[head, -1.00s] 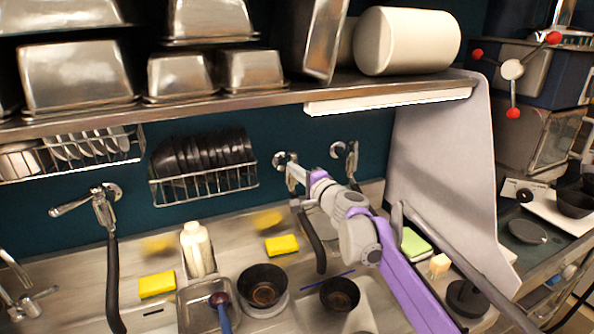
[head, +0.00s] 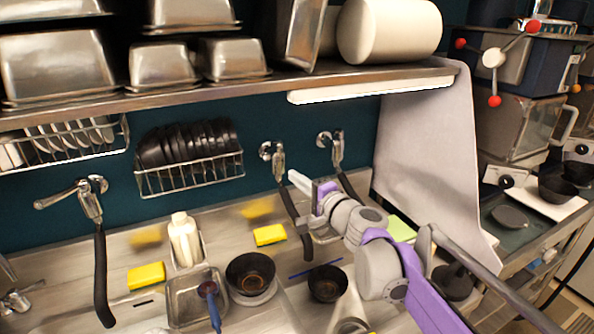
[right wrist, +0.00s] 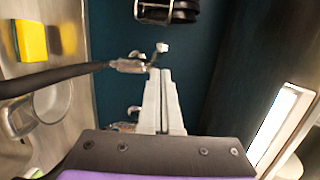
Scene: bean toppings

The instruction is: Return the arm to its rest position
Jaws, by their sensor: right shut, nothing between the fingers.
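My right arm, purple and grey, reaches in from the lower right in the head view. Its gripper (head: 301,183) is shut and empty, raised in front of the teal wall near a wall tap (head: 272,152). In the right wrist view the two pale fingers (right wrist: 162,75) lie together with nothing between them, pointing toward the wall, and a tap with a dark hose (right wrist: 55,77) shows to their left. My left gripper is not in view.
A metal shelf (head: 215,95) with steel pans overhangs the sink area. A grey side panel (head: 428,150) stands right of the gripper. Below are dark bowls (head: 250,275), a bottle (head: 184,240), a sponge (head: 270,235) and a steel tray (head: 190,295).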

